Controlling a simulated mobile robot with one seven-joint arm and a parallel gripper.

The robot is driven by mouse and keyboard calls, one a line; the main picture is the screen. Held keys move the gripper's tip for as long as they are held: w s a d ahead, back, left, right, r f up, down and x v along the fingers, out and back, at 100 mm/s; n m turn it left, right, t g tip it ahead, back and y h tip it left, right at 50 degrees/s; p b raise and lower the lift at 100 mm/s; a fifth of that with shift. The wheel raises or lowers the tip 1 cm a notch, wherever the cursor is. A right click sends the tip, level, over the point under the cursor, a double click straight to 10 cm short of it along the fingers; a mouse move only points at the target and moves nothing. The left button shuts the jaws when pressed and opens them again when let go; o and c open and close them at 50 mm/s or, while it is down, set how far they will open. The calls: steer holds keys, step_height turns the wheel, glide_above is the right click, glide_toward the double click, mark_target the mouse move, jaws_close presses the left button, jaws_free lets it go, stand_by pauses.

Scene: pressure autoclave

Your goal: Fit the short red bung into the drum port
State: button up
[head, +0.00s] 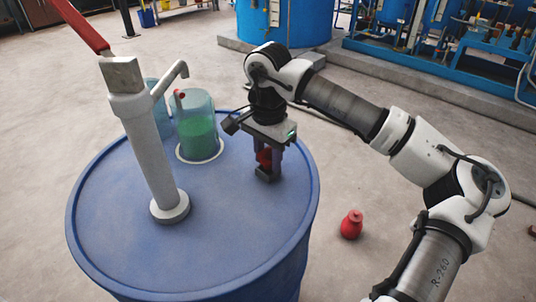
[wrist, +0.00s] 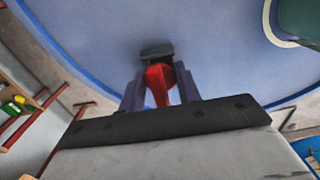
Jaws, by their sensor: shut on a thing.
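My gripper (head: 267,163) points down over the right part of the blue drum's top. It is shut on a red bung (head: 264,157), which also shows between the two fingers in the wrist view (wrist: 160,82). A dark, low collar (head: 267,175), which looks like the drum port, is right below the bung. In the wrist view the dark port (wrist: 156,50) lies just past the bung's end. I cannot tell whether the bung touches the port or has entered it. A second red bung-like piece (head: 351,226) stands on the floor right of the drum.
On the drum (head: 225,240) stand a tall grey hand pump (head: 150,150) with a red lever and a clear jug of green liquid (head: 197,130), left of my gripper. Another bluish vessel is partly hidden behind. The drum top's front is clear. Blue machinery (head: 450,40) stands behind.

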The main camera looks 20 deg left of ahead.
mark_target(268, 148)
steer(key=shift+f+b, duration=0.3)
steer(key=shift+f, duration=0.1)
steer(key=o, duration=1.1)
steer(key=shift+c, duration=0.2)
steer(key=shift+r, duration=0.1)
step_height(268, 148, up, 14)
